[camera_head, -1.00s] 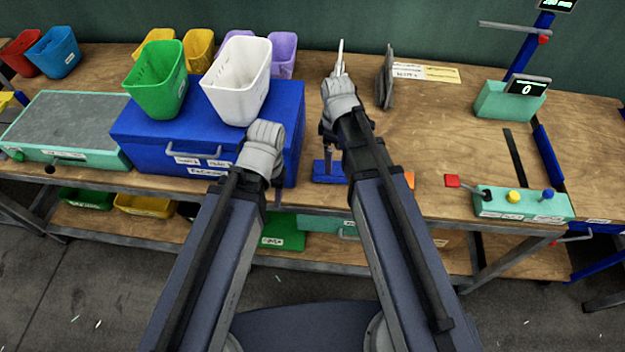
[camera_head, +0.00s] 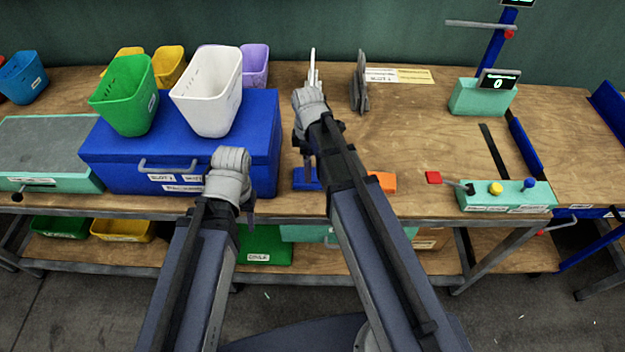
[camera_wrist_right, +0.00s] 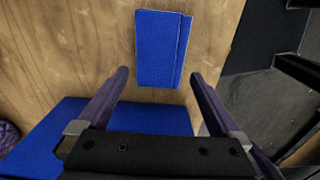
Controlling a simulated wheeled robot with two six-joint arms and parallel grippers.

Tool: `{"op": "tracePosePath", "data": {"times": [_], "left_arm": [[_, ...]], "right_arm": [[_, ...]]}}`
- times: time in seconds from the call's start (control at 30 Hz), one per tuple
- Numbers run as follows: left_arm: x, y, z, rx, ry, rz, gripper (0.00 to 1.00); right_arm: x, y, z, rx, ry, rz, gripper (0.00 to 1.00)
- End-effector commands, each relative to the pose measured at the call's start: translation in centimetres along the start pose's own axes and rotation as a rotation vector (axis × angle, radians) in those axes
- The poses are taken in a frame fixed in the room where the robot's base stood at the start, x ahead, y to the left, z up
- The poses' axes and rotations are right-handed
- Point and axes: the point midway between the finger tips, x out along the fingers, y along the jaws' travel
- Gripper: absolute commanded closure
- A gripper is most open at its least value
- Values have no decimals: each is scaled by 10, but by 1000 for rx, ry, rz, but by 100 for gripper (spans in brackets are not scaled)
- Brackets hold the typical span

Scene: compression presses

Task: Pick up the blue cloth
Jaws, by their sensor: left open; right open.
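The blue cloth (camera_head: 308,179) lies flat on the wooden table near its front edge, just right of the blue box, partly hidden behind my right arm. In the right wrist view it is a folded blue rectangle (camera_wrist_right: 158,40) with a crease along one side. My right gripper (camera_wrist_right: 159,74) is open and empty; its fingertips appear on either side of the cloth's near end in that view. I cannot tell the height gap. My left gripper (camera_head: 246,212) hangs in front of the blue box, apart from the cloth, its fingers mostly hidden.
The blue box (camera_head: 130,172) carries a green bin (camera_head: 126,97) and a white bin (camera_head: 208,95). An orange block (camera_head: 382,181) lies right of the cloth. A control panel (camera_head: 508,197) with buttons sits at the front right. The table's middle right is clear.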

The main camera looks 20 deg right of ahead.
Motion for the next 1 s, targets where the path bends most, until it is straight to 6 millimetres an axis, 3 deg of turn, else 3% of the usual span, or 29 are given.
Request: {"op": "tracePosePath", "data": {"times": [0.43, 0.77, 1.0], "left_arm": [[49, 5, -3, 0, 0, 0, 50], [50, 5, -3, 0, 0, 0, 50], [50, 5, -3, 0, 0, 0, 50]], "right_arm": [[49, 2, 12, 0, 0, 0, 0], [50, 2, 12, 0, 0, 0, 0], [50, 3, 12, 0, 0, 0, 27]]}}
